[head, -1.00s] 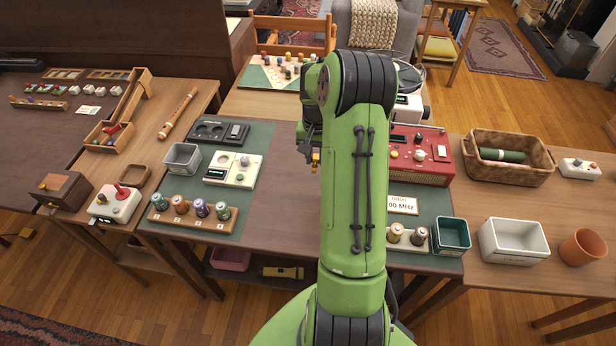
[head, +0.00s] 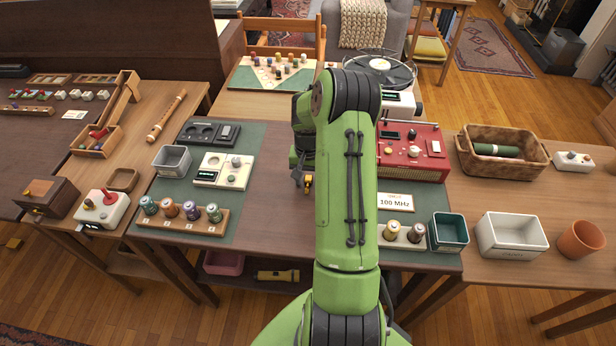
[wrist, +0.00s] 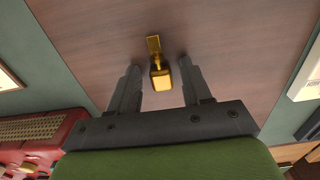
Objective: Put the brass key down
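The brass key (wrist: 160,77) shows in the wrist view, gold-coloured, with a blocky near end and a narrower far end, over bare brown tabletop. My gripper (wrist: 158,70) has its two grey fingers apart, one on each side of the key, with a visible gap on both sides. In the head view the key (head: 308,183) is a small yellow piece at the fingertips of my gripper (head: 303,180), low over the bare middle strip of the table (head: 275,215). My arm hides part of the table to the right.
To the right are a red radio (head: 411,160), a "100 MHz" card (head: 395,202) and a green bin (head: 448,232).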

